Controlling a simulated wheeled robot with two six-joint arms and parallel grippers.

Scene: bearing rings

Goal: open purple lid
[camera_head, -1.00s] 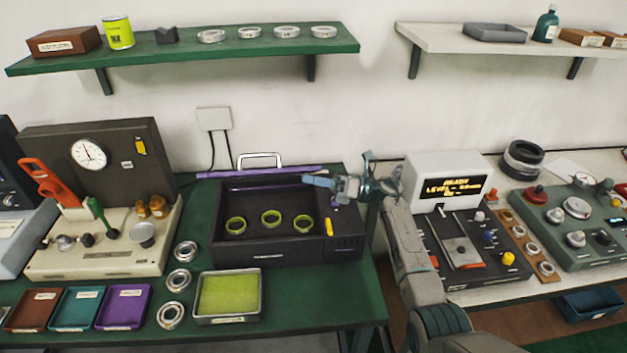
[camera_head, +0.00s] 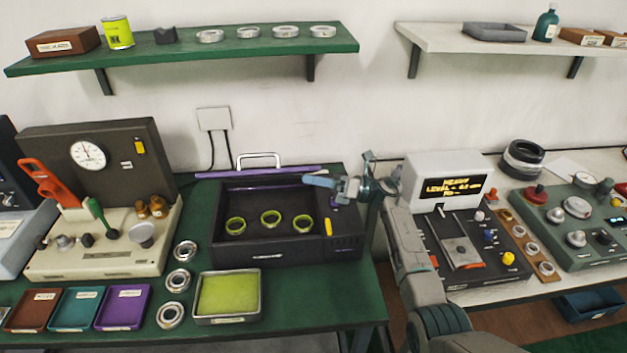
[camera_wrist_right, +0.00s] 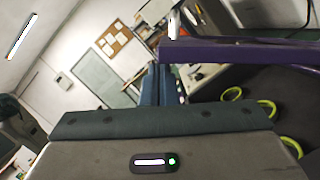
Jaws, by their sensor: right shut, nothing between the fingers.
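The purple lid (camera_head: 275,172) stands raised at the back of the dark box (camera_head: 270,252), seen edge-on with its silver handle (camera_head: 258,157) on top. The box is open, and several yellow-green rings (camera_head: 271,217) lie inside. My right gripper (camera_head: 308,180) is shut and empty over the right back part of the box. In the right wrist view, the purple edge (camera_wrist_right: 235,52) of the lid or box runs just beyond the fingers, with rings (camera_wrist_right: 266,107) at the right. I cannot tell whether the fingers touch it. My left gripper is out of view.
A lime-filled tray (camera_head: 229,295), loose bearing rings (camera_head: 180,279) and small coloured trays (camera_head: 123,306) lie in front and left. A gauge machine (camera_head: 100,200) stands left; a display device (camera_head: 450,182) is right. A green shelf (camera_head: 190,52) hangs above.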

